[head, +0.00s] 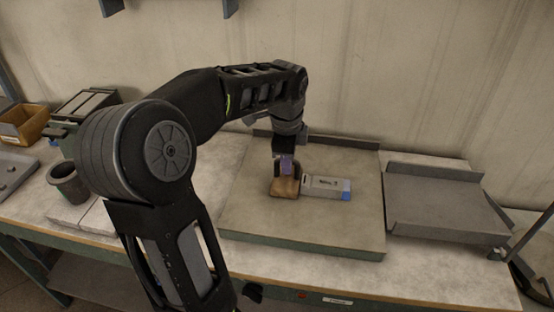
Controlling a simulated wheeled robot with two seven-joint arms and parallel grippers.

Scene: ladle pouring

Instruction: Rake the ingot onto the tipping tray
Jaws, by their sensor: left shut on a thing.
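My left gripper (287,167) is pointed down over the board in the middle of the bench. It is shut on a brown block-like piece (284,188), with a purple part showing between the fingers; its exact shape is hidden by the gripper. The ingot, a silver-grey bar with a blue right end (325,187), lies flat on the board just right of the brown piece. They look close together; I cannot tell if they touch. The tipping tray (435,205), grey with raised edges, stands to the right of the board. My right gripper is not in view.
The wide board (300,236) has a raised back edge and bare surface around the ingot. A narrow gap separates it from the tray. A dark cup (68,183), an orange-brown bin (24,124) and a green container (88,105) stand at left. A wall is behind.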

